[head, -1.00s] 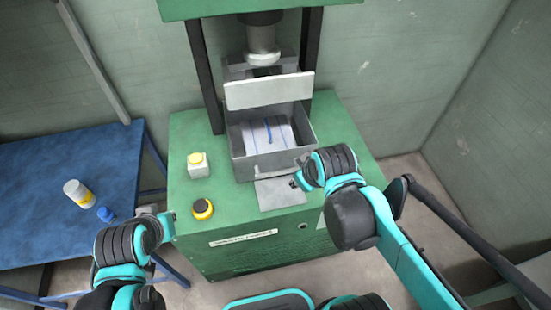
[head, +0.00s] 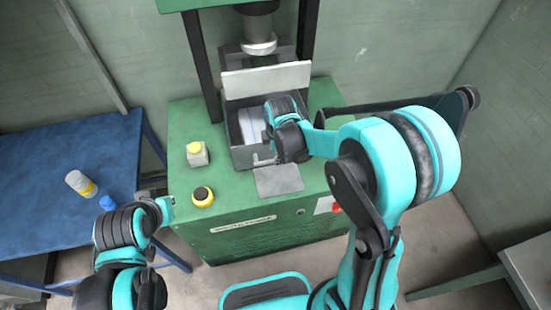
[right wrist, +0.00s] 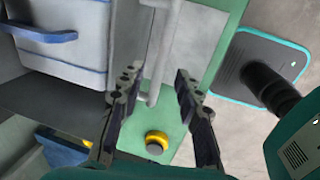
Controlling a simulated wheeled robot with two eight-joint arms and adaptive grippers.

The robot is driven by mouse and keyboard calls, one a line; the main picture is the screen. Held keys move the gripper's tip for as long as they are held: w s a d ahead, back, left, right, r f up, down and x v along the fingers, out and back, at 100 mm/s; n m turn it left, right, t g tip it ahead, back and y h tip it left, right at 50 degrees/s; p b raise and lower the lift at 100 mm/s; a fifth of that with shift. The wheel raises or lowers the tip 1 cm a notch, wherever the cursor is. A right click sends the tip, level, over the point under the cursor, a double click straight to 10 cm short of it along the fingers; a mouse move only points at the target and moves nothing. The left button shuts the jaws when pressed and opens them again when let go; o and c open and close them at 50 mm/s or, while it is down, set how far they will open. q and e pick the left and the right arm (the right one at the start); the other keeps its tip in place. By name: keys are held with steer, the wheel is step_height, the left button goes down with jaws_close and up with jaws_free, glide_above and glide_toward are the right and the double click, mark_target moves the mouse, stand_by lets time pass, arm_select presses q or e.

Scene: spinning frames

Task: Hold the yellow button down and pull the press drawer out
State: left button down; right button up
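The press drawer (head: 242,158) is a grey open box on the green press bench, below the press ram. Its pale handle bar shows in the right wrist view (right wrist: 168,40). My right gripper (right wrist: 158,74) is open, with the handle bar between its fingers; contact is not clear. In the head view, my right wrist covers the drawer's right side. A yellow-topped button box (head: 195,149) stands left of the drawer. A black knob with a yellow collar (head: 202,195) sits nearer the bench's front edge. My left gripper (head: 166,206) is by the bench's left edge, apart from both; its opening is unclear.
A white item with blue bands (right wrist: 75,20) lies in the drawer. A pale upright plate (head: 265,79) stands behind it, under the ram (head: 258,42). A blue table (head: 60,190) at left carries a white-and-yellow bottle (head: 80,184). A grey plate (head: 278,180) lies before the drawer.

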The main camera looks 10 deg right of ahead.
arm_select(q)
steer(key=shift+f+b, duration=0.4)
steer(key=shift+f, duration=0.15)
arm_select(e)
steer(key=shift+w+f, duration=0.2)
steer(key=shift+f, duration=0.7)
steer(key=shift+w+f, duration=0.15)
steer(key=shift+f, duration=0.7)
jaws_close()
steer(key=shift+s, duration=0.1)
